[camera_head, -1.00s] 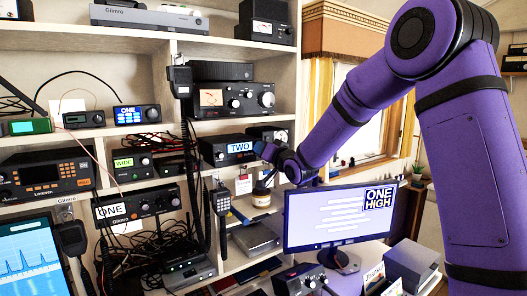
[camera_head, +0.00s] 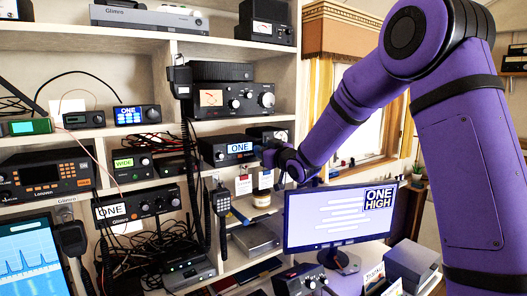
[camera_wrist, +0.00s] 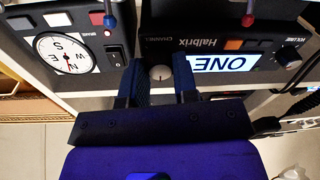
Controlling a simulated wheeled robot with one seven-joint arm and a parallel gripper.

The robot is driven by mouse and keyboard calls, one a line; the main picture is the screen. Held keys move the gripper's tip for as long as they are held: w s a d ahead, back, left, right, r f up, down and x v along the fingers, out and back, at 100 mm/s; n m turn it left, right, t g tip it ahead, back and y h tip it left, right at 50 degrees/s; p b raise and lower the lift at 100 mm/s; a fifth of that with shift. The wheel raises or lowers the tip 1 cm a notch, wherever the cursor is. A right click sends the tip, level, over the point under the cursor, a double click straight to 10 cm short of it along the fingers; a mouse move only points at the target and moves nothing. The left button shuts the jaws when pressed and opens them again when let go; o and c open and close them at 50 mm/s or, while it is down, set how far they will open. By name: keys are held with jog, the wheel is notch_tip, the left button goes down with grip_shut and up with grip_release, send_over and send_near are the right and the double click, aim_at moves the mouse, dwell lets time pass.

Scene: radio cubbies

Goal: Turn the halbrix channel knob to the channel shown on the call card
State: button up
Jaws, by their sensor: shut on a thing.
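The Halbrix radio (camera_head: 213,149) is a black box on the middle shelf; its lit display (camera_head: 240,147) reads ONE. The wrist view shows it upside down, with the Halbrix name (camera_wrist: 196,43) and the display (camera_wrist: 224,64). My gripper (camera_head: 264,149) is at the radio's right front. In the wrist view my gripper (camera_wrist: 160,70) is shut on the channel knob (camera_wrist: 161,76), with a blue finger on each side and the knob's pale face between them. The monitor (camera_head: 330,222) shows a boxed call panel (camera_head: 378,198) reading ONE HIGH.
A box with a compass dial (camera_wrist: 66,53) and a switch stands beside the Halbrix radio. A volume knob (camera_wrist: 288,55) is at the radio's other end. Other radios nearby include a lower Glimro one (camera_head: 155,204). A corded handset (camera_head: 220,203) hangs below the shelf.

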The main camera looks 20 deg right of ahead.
jog(key=shift+f, duration=0.15)
dwell(0.3)
jog(key=o, duration=0.9)
jog(key=v, duration=1)
jog(key=shift+s+d, duration=0.2)
jog(key=shift+s, duration=0.2)
jog(key=s+d+m+g+h, duration=0.1)
jog(key=s+g, duration=0.3)
jog(key=s, duration=0.8)
jog(key=s+d+m+g+h, duration=0.1)
jog(key=s+m+g+h, duration=0.2)
jog(key=s, duration=1)
jog(key=s+d+m+g+h, duration=0.1)
jog(key=s+g, duration=0.4)
jog(key=s, duration=0.8)
jog(key=shift+s+m+h, duration=0.25)
jog(key=shift+m+h, duration=0.45)
jog(key=shift+h, duration=0.1)
